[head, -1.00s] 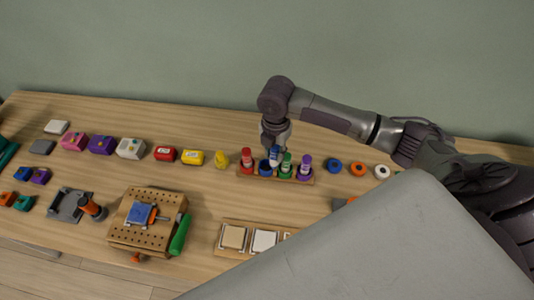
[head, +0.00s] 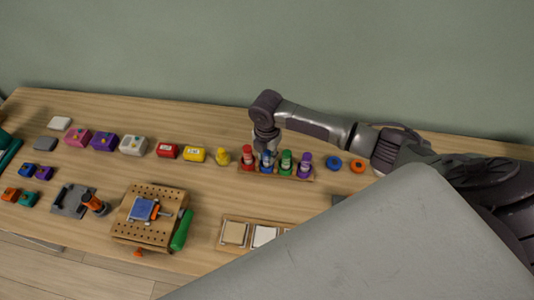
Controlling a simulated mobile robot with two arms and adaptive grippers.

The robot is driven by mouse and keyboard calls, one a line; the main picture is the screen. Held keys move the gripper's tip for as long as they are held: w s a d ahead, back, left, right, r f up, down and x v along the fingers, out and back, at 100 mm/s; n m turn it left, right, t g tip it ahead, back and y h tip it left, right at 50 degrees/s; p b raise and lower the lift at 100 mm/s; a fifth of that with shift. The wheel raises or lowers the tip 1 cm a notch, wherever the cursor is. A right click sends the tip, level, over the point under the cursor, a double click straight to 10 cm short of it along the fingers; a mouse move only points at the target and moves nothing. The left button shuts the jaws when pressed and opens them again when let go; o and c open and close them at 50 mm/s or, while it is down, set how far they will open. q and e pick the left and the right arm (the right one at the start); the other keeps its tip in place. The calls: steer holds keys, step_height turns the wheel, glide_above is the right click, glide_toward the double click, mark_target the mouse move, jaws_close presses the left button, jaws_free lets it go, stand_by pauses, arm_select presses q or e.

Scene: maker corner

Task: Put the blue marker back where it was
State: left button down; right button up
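The blue marker (head: 267,161) stands roughly upright in the head view, in line with the other markers at the wooden rack (head: 310,178). It is over or in the place between the red marker (head: 247,157) and the green marker (head: 286,163); how deep it sits I cannot tell. A purple marker (head: 305,166) stands at the rack's right end. My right gripper (head: 267,147) comes down from above onto the top of the blue marker and appears shut on it. Its fingertips are small and partly hidden. My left gripper is not in view.
A yellow bottle-like piece (head: 222,156) stands just left of the rack. Blue (head: 334,163) and orange (head: 357,166) rings lie to its right. A pegboard block (head: 128,227) and a tray of square tiles (head: 224,234) lie nearer. A large grey surface hides the lower right.

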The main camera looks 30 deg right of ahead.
steer(key=o, duration=0.4)
step_height(320, 180, up, 12)
steer(key=shift+r+b, duration=0.15)
steer(key=shift+b, duration=0.4)
stand_by(0.4)
